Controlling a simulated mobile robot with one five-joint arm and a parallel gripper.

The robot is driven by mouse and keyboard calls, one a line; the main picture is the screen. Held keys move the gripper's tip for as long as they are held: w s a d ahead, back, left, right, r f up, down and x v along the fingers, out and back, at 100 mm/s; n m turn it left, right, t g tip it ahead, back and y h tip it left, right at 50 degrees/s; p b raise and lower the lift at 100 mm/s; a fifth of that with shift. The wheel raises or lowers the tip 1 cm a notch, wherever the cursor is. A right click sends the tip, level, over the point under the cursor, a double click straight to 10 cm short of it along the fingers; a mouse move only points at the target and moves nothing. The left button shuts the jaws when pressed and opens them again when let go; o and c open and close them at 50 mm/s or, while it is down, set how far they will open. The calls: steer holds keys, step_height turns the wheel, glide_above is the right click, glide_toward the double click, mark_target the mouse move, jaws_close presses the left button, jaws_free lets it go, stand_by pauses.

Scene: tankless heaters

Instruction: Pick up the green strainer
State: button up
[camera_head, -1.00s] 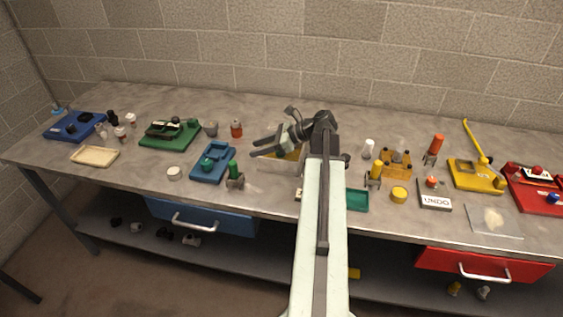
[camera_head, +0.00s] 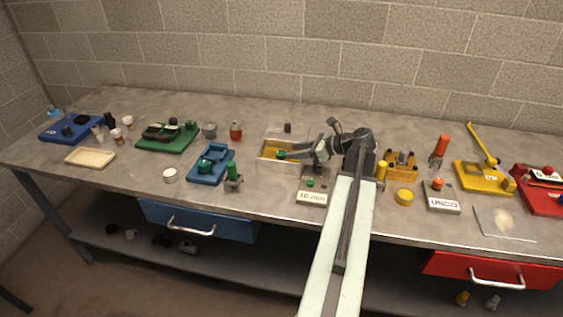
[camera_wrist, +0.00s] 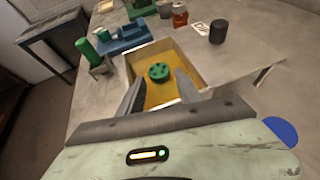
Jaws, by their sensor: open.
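The green strainer, a round green disc with dark holes, lies inside an open box with a yellow floor in the wrist view (camera_wrist: 159,72). In the head view the strainer is a small green spot (camera_head: 281,154) in that box, partly hidden by my gripper. The box (camera_head: 270,141) has pale walls, also seen in the wrist view (camera_wrist: 184,55). My gripper (camera_head: 290,154) is open and empty, reaching over the box from the right. In the wrist view its two fingers (camera_wrist: 160,80) point toward the strainer, one on either side of it; I cannot tell the height gap.
A blue tray (camera_head: 211,166) and a green cylinder on a grey stand (camera_head: 233,176) stand left of the box. A small dark cylinder (camera_head: 288,128) stands behind it. A labelled grey block (camera_head: 311,197) sits in front. Yellow fixtures (camera_head: 402,162) stand to the right.

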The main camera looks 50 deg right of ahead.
mark_target(284, 153)
steer(key=b+x, duration=0.1)
steer(key=x, duration=0.1)
steer(key=b+x, duration=0.1)
steer(key=x, duration=0.2)
steer(key=shift+s+f+b, duration=0.1)
steer(key=shift+f+b, duration=0.15)
steer(key=shift+b, duration=0.1)
steer(key=shift+r, duration=0.1)
jaws_close()
step_height(284, 153, up, 10)
steer(key=p, duration=1)
